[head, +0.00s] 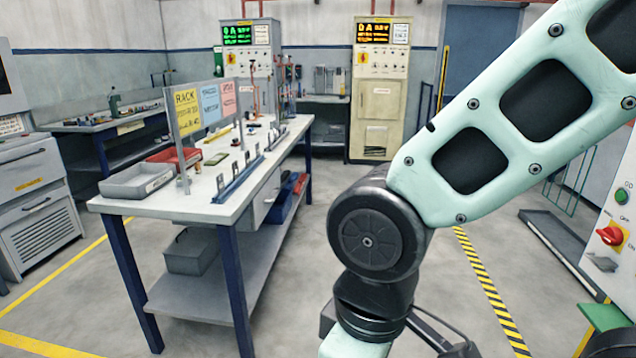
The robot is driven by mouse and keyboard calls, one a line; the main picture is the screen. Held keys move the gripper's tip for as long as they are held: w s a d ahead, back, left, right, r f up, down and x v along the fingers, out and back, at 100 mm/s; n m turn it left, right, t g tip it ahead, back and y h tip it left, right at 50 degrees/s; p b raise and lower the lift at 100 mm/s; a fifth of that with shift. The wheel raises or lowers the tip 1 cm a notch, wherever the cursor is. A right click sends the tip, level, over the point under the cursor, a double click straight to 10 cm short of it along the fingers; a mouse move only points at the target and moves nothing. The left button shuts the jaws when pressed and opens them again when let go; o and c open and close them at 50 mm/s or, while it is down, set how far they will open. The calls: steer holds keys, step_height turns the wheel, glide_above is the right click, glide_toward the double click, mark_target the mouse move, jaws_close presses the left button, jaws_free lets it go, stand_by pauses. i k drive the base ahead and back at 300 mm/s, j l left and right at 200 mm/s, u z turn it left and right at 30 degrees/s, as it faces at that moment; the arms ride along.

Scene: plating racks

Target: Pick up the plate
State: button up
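The worktable (115,204) has a light top and blue legs and stands left of centre. A small flat, dull golden-green piece (216,158) lies on its top, right of the red tray; it may be the plate, but it is too small to tell. Several small plate-like pieces (220,182) stand along a blue rail (238,180) at the table's right edge. My arm fills the right side and bends down past the bottom edge. My gripper's fingertips are out of the picture, so its grip does not show.
A grey tray (137,180) and a red tray (175,157) sit at the table's near left. Sign boards (187,108) rise behind them. A grey bin (191,252) is on the lower shelf. Control cabinets (380,100) stand at the back.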

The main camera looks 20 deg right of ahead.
mark_target(220, 183)
steer(key=i+l+z, duration=0.2)
steer(key=i+z, duration=0.3)
steer(key=i, duration=0.45)
steer(key=i+j+z, duration=0.2)
steer(key=i+z, duration=0.25)
steer(key=i, duration=0.5)
steer(key=i+l+z, duration=0.1)
steer(key=i+z, duration=0.6)
steer(key=i, duration=0.25)
steer(key=i+j+z, duration=0.2)
steer(key=i+z, duration=0.15)
steer(key=i+j+z, duration=0.35)
steer(key=i, duration=0.2)
steer(key=i+j+z, duration=0.1)
steer(key=i+z, duration=0.25)
steer(key=i+j+z, duration=0.2)
steer(key=i+z, duration=0.2)
steer(key=i+j+z, duration=0.35)
steer(key=k+j, duration=0.25)
steer(key=k, duration=0.25)
steer(key=k+j+z, duration=0.15)
steer(key=z, duration=0.2)
steer(key=k+z, duration=0.65)
steer(key=z, duration=3.8)
